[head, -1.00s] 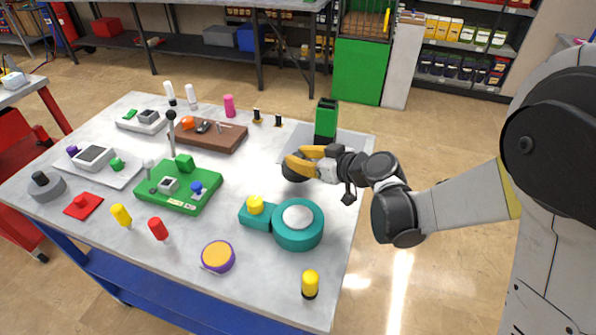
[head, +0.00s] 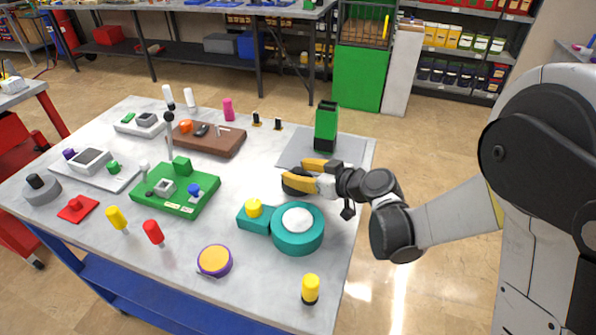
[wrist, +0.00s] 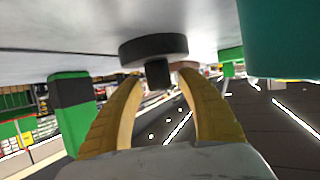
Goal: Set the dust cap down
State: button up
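The dust cap appears to be a black disc with a short black knob (wrist: 153,50). In the head view it shows partly behind my fingers (head: 291,186), on the bare tabletop behind the teal pump (head: 298,240). In the wrist view its flat disc lies against the pale table surface, with the knob pointing toward my gripper. My gripper (wrist: 160,76) has its two yellow fingers on either side of the knob, with small gaps visible between the fingertips and the knob. The fingers look open. The underside of the cap is hidden.
A green and black box (head: 326,125) stands on a grey mat (head: 290,152) behind my gripper. The teal pump is close in front. A yellow cylinder (head: 310,288) stands near the front right edge. Bare table (head: 236,180) lies to the left of my gripper.

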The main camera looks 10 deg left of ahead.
jog(key=shift+s+d+r+p, duration=0.1)
jog(key=shift+d+r+p, duration=0.15)
jog(key=shift+r+p, duration=0.1)
jog(key=s+d+r+m+h+p, duration=0.1)
jog(key=s+d+r+m+h, duration=0.2)
jog(key=s+d, duration=0.4)
jog(key=s+d+r+m+h+p, duration=0.1)
jog(key=s+d+r+m+h, duration=0.2)
jog(key=d, duration=1.2)
jog(key=s+d+r+m+h+p, duration=0.1)
jog(key=s+d+r+m+h, duration=0.3)
jog(key=s+d, duration=0.7)
jog(key=shift+s+d+m+h, duration=0.4)
jog(key=shift+s+m+h, duration=0.25)
jog(key=shift+m+h, duration=0.3)
jog(key=shift+r, duration=0.1)
